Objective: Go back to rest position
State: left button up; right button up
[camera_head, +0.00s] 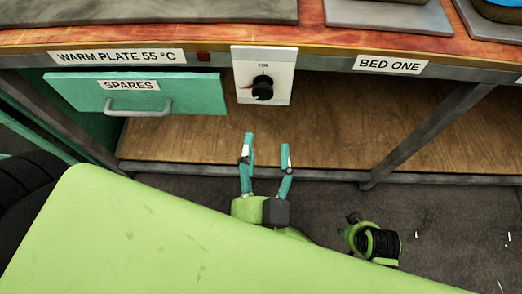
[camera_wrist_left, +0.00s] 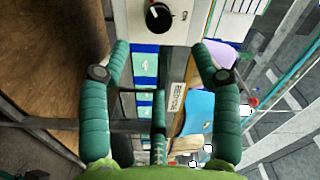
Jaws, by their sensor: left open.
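My left gripper (camera_head: 266,148) is open and empty in front of the bench, just below the white dial panel (camera_head: 279,75) in the head view. In the left wrist view its teal fingers (camera_wrist_left: 160,52) are spread wide, with nothing between them. The black knob (camera_head: 262,88) on the panel also shows in the wrist view (camera_wrist_left: 158,16), beyond the fingertips at the top. The fingers look apart from the knob. A green and black piece of my own arm shows at the lower right of the head view. My right gripper's fingers are not visible.
A teal drawer (camera_head: 137,94) marked SPARES, with a grey handle (camera_head: 138,107), is left of the panel. The bench's front edge (camera_head: 325,62) runs above, with grey plates on top. A wooden lower shelf (camera_head: 330,130) and slanted metal legs (camera_head: 428,135) lie below.

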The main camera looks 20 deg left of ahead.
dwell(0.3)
pick_arm(q)
jog(key=a+f+n+g+h, duration=0.2)
jog(key=a+f+g, duration=0.25)
jog(key=f, duration=0.65)
jog(key=a+f+n+g+h, duration=0.1)
jog(key=a+f+n+g, duration=0.3)
jog(key=f, duration=0.8)
jog(key=a+f+g+h, duration=0.25)
jog(key=f+g, duration=0.35)
jog(key=f, duration=0.5)
jog(key=s+a+g+p, duration=0.1)
jog(key=s+a+p, duration=0.1)
jog(key=s+p, duration=0.7)
jog(key=s+a+g+p, duration=0.1)
jog(key=s+p, duration=0.8)
jog(key=p, duration=0.6)
jog(key=shift+s+a+r+p, duration=0.25)
jog(key=shift+a+r+p, duration=0.1)
jog(key=shift+a+r, duration=0.05)
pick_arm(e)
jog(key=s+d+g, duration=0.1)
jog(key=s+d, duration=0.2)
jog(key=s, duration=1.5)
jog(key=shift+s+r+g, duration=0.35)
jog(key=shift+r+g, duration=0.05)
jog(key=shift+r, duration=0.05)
